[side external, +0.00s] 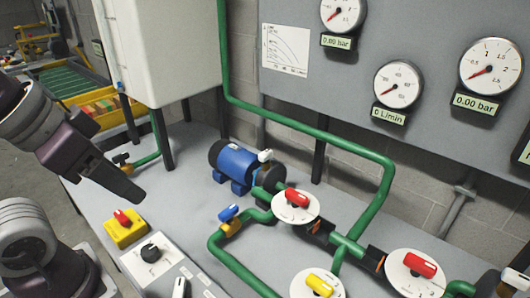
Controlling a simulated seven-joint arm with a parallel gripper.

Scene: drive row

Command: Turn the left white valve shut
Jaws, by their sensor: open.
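The left white valve (265,156) is a small white handle on the pipework just right of the blue pump (236,163). A second white handle (515,278) shows at the right edge, partly cut off. My gripper (130,188) is at the left, dark, pointing down to the right above the bench. It is open, though its fingers overlap from this side. It is well left of the left white valve, apart from it, and nothing shows in it.
Green pipes (300,127) run over the bench. Red-handled dials (296,206) and a yellow-handled dial (318,284) stand at front right. A blue-handled valve (229,213) is near the pump. A yellow switch box (124,229) lies below my gripper. A white tank (165,45) stands behind.

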